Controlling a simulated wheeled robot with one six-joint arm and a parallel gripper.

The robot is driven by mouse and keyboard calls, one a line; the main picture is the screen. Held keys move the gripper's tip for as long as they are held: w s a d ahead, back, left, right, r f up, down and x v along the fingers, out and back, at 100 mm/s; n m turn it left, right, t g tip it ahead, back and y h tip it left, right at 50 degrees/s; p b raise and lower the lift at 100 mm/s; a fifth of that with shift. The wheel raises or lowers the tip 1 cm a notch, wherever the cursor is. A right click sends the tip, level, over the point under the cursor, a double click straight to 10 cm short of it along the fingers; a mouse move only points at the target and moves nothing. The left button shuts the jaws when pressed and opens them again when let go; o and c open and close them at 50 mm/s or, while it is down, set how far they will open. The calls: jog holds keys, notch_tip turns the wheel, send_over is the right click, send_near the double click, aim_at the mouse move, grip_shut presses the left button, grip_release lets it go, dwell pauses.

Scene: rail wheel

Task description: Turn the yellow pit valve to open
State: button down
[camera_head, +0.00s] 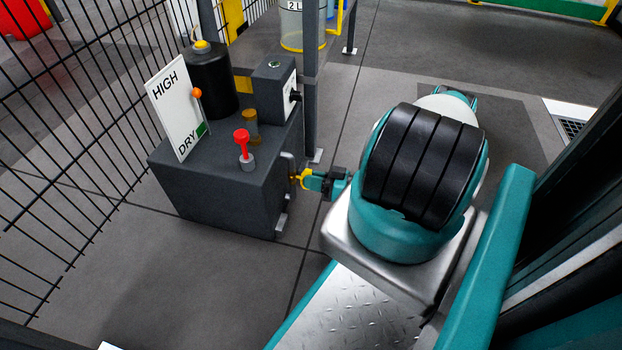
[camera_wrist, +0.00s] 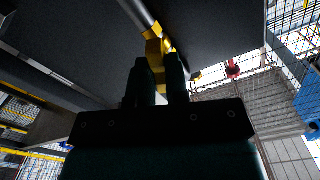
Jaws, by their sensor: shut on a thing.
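The yellow valve handle (camera_head: 302,178) sits on a grey pipe at the right side of the dark grey pit box (camera_head: 225,185). It also shows in the wrist view (camera_wrist: 154,46), with yellow between and beyond the fingers. My gripper (camera_head: 308,180) reaches in from the right and is at the handle. In the wrist view, my gripper's two dark fingers (camera_wrist: 160,75) are shut on the yellow handle. The fingers hide part of the handle, so its exact angle is hard to tell.
A black mesh fence (camera_head: 80,130) runs along the left. A grey post (camera_head: 311,90) rises just behind the valve. The floor in front is clear.

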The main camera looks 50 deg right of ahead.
jog(key=n+p, duration=0.3)
jog(key=n, duration=0.1)
jog(key=shift+r, duration=0.1)
jog(key=c, duration=1)
grip_release()
jog(key=shift+s, duration=0.1)
